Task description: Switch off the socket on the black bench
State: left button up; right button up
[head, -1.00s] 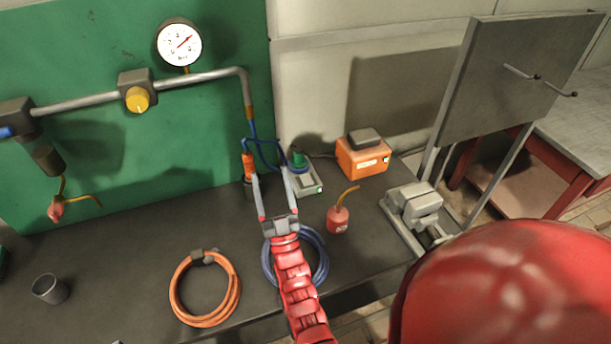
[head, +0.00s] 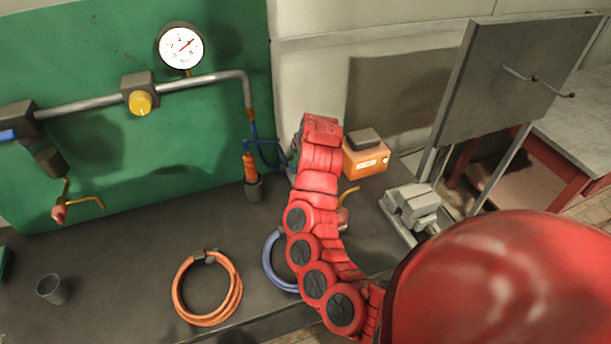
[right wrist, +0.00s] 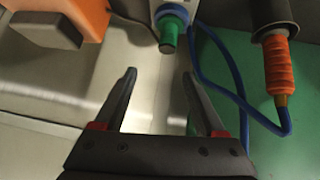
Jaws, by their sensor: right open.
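The socket (right wrist: 187,4) shows only in part at the top edge of the right wrist view, as a grey block with a plug (right wrist: 169,32) in it, blue at the collar and green at the end. Its switch is not visible. In the head view my red right arm covers the socket on the black bench (head: 130,262). My right gripper (right wrist: 158,74) is open and empty, its fingertips below the plug and apart from it in the right wrist view. That gripper is hidden behind the arm in the head view. My left gripper is not in view.
An orange box (head: 365,160) stands right of my arm. An orange-handled tool (right wrist: 276,68) in a dark holder and a blue cable (right wrist: 219,80) are beside the plug. An orange hose coil (head: 178,295), a blue coil (head: 270,262) and a grey machine (head: 412,205) lie around.

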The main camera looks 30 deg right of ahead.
jog(key=s+a+r+g+y, duration=0.1)
jog(key=s+r+g+y, duration=0.15)
jog(key=s, duration=0.55)
jog(key=shift+n+g, duration=0.3)
jog(key=shift+g, duration=0.25)
jog(key=b+x, duration=0.1)
jog(key=x, duration=0.4)
jog(key=b+x, duration=0.1)
jog(key=x, duration=0.4)
jog(key=b+x, duration=0.2)
jog(key=x, duration=0.3)
jog(key=shift+w+a, duration=0.15)
jog(key=shift+w, duration=0.2)
jog(key=shift+x, duration=0.95)
